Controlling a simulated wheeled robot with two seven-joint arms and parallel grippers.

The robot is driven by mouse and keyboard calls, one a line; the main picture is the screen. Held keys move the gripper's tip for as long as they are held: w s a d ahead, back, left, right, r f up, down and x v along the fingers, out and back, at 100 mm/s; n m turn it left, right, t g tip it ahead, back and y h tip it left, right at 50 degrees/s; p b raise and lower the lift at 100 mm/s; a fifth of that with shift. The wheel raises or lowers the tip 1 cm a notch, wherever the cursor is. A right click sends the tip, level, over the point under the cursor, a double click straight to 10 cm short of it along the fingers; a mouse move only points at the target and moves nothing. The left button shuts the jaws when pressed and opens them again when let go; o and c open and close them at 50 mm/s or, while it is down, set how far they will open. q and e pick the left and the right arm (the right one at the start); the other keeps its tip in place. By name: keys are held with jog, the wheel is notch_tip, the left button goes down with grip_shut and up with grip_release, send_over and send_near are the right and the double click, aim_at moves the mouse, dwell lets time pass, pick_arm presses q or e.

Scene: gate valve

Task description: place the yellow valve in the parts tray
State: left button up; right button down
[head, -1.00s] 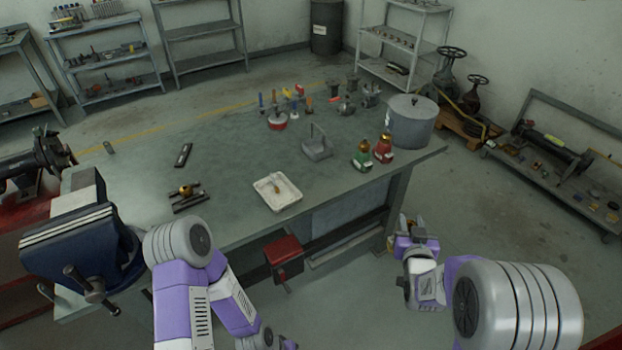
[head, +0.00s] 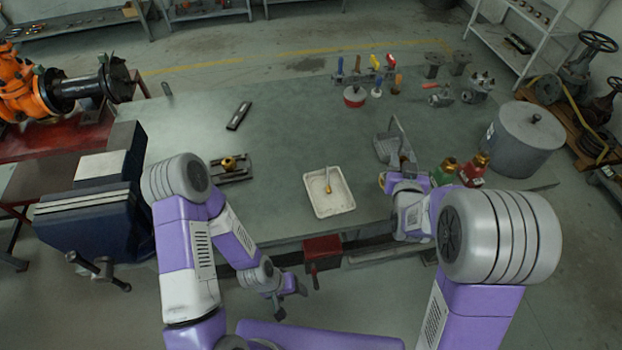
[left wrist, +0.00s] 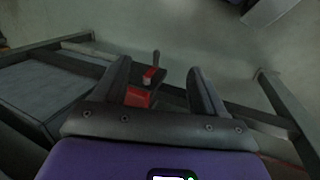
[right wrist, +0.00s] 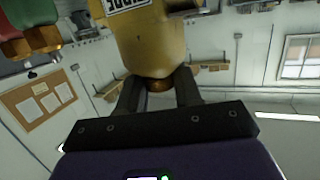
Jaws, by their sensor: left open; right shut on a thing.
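The yellow valve (right wrist: 150,45) fills the top of the right wrist view, with a pale label and a brass end. My right gripper (right wrist: 158,90) is shut on that brass end. In the head view, my right gripper (head: 398,183) is at the bench's front edge, right of the tray, and only a sliver of yellow (head: 381,179) shows. The white parts tray (head: 348,206) lies on the bench with a small brass-coloured piece in it. My left gripper (head: 280,308) is open and empty, low in front of the bench; its fingers show in the left wrist view (left wrist: 158,72).
A green valve (head: 444,172) and a red valve (head: 474,170) stand just right of my right gripper. A grey holder (head: 390,148) is behind it, and a large grey pot (head: 522,140) farther right. A blue vise (head: 95,215) is at left.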

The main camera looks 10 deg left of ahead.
pick_arm(q)
jog(key=o, duration=0.5)
jog(key=shift+w+a+r+p, duration=0.1)
jog(key=shift+a+r+p, duration=0.05)
jog(key=shift+r+p, duration=0.45)
jog(key=shift+c, duration=0.2)
jog(key=shift+r+p, duration=0.55)
jog(key=shift+r, duration=0.2)
pick_arm(e)
jog(key=s+a+r, duration=0.2)
jog(key=a, duration=0.6)
jog(key=s+a+r, duration=0.2)
jog(key=a, duration=0.7)
pick_arm(q)
notch_tip(320, 180, down, 4)
jog(key=b, duration=0.3)
jog(key=shift+r+b, duration=0.1)
jog(key=shift+b, duration=0.3)
pick_arm(e)
notch_tip(320, 180, down, 10)
jog(key=shift+d+h, duration=0.15)
jog(key=shift+h, duration=0.15)
jog(key=shift+s+f, duration=0.1)
jog(key=shift+s, duration=0.05)
jog(key=shift+f, duration=0.15)
jog(key=c, duration=0.8)
grip_release()
